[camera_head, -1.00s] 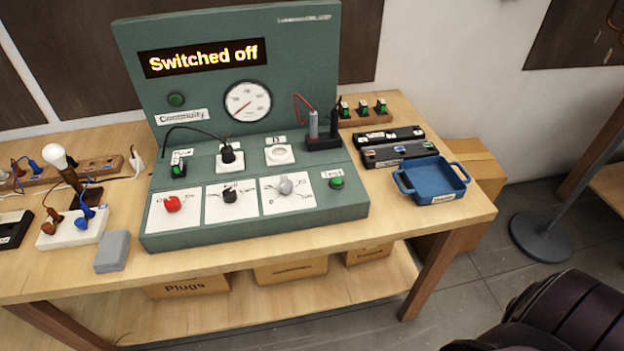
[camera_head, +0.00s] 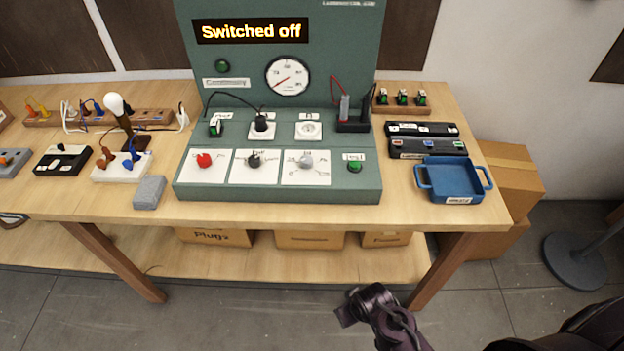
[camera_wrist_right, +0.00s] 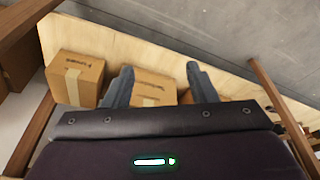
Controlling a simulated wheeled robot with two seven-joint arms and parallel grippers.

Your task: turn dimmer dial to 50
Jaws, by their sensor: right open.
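The green control panel (camera_head: 360,190) stands on the wooden table, with a lit "Switched off" display (camera_head: 252,30) and a round gauge (camera_head: 288,76). On its lower deck are a red knob (camera_head: 204,160), a dark knob (camera_head: 254,161) and a grey dial (camera_head: 306,160) on a white scale card; I cannot read the dial's setting. My right gripper (camera_head: 352,304) is below and in front of the table edge, away from the panel. In the right wrist view my right gripper (camera_wrist_right: 160,84) has its two fingers apart with nothing held. My left gripper is not in view.
A blue tray (camera_head: 470,196) and black cases (camera_head: 426,148) are right of the panel. A lamp bulb (camera_head: 115,104), a grey block (camera_head: 149,192) and plug boards are left. Boxes (camera_head: 310,239) sit on the lower shelf. The table's front edge lies between gripper and panel.

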